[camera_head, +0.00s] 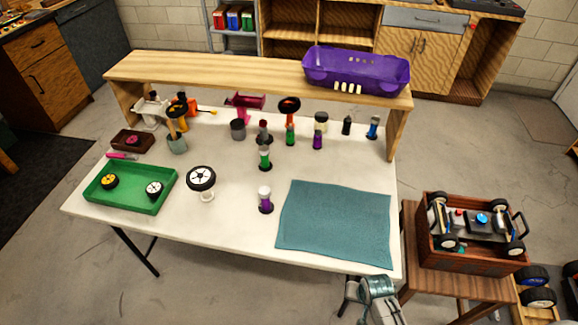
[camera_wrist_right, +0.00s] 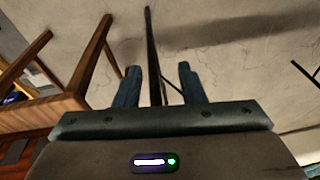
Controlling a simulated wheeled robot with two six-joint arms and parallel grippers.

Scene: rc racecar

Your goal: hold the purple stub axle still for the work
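The purple stub axle cannot be told for sure. A small upright piece with a white top and a purple band (camera_head: 265,199) stands on the white table, left of the teal mat. Another small upright piece with purple on it (camera_head: 317,139) stands farther back, near the shelf. My right gripper (camera_wrist_right: 158,78) is open and empty, its two fingers apart over the floor in the wrist view. In the head view my right arm shows at the bottom, below the table's front edge, away from both pieces. My left gripper is not in view.
A teal mat (camera_head: 335,225) covers the table's right front. A green tray (camera_head: 130,204) with wheels and a wheel on a stand (camera_head: 201,179) are at left. Several upright pieces stand under the wooden shelf (camera_head: 240,73). A crate with a car chassis (camera_head: 468,257) sits on a stool.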

